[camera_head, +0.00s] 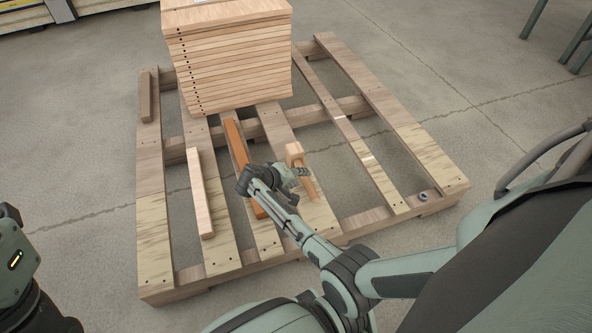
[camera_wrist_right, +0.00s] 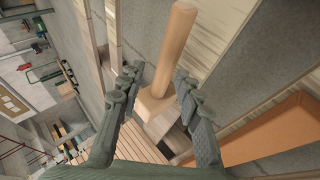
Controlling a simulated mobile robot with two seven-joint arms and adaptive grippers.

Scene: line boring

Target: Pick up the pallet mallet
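The pallet mallet (camera_head: 295,151), light wood with a block head and a round handle, stands out on the front middle part of the wooden pallet (camera_head: 155,215). In the right wrist view the mallet (camera_wrist_right: 177,45) shows its handle pointing up the picture and its head between the fingers. My right gripper (camera_head: 301,171) is at the mallet's left side in the head view. Its fingers (camera_wrist_right: 158,97) are spread on either side of the mallet, with gaps visible; how deep the mallet sits between them is unclear. My left gripper is out of view; only part of that arm shows.
A stack of boards (camera_head: 235,60) stands at the back of the pallet. An orange-brown board (camera_head: 236,145) lies beside my gripper, and a loose pale board (camera_head: 200,190) lies further left. A small round metal part (camera_head: 422,196) sits at the right front corner.

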